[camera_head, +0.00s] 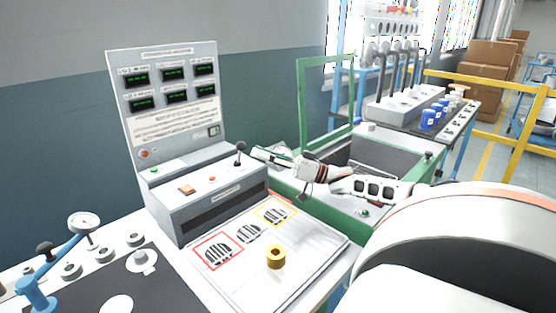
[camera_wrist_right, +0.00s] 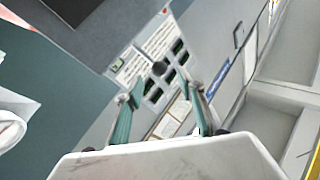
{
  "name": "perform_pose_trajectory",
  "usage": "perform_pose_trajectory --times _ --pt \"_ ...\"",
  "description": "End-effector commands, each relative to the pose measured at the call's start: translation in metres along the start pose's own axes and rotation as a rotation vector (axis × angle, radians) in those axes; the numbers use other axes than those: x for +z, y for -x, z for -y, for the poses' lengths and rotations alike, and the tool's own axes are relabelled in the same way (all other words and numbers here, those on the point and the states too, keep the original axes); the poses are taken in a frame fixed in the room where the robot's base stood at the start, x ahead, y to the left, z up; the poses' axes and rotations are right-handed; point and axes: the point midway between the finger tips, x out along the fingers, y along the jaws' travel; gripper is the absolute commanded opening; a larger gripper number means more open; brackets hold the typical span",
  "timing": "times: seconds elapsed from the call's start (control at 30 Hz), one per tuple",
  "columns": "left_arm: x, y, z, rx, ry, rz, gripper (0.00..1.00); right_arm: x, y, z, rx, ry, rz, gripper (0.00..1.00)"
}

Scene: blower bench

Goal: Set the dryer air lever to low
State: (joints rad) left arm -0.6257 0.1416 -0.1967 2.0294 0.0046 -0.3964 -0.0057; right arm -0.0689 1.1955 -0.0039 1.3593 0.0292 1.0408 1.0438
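A lever with a black ball knob (camera_head: 240,147) stands on the top right of the grey control console (camera_head: 215,193). I take it for the dryer air lever; its label is too small to read. My right gripper (camera_head: 268,156) is just to the right of the knob in the head view, coming in from the right. In the right wrist view its two fingers (camera_wrist_right: 163,90) are spread apart with nothing between them. The black knob (camera_wrist_right: 160,68) shows just beyond the fingertips, roughly centred. I cannot tell whether they touch. My left gripper is not in view.
An upright panel (camera_head: 165,95) with several green displays stands behind the console. A blue valve with a gauge (camera_head: 83,223) stands at the left.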

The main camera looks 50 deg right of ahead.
Motion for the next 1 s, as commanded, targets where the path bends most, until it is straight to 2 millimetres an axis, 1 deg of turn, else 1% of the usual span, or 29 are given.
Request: perform_pose_trajectory --times 0.03,0.2,0.4,0.6,1.0 --pt "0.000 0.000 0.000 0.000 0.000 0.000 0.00 0.001 0.008 0.000 0.001 -0.002 0.004 0.39" --pt "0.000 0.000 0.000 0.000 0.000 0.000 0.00 0.001 0.029 0.000 0.002 -0.002 0.002 0.39" --pt "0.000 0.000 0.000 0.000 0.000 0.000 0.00 0.001 0.046 0.000 0.001 -0.002 0.001 0.39" --pt "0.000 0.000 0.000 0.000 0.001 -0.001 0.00 0.000 0.052 0.000 -0.001 -0.001 0.000 0.39" --pt "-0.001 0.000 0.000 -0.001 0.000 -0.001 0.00 0.000 0.052 0.000 -0.001 0.000 0.000 0.39"
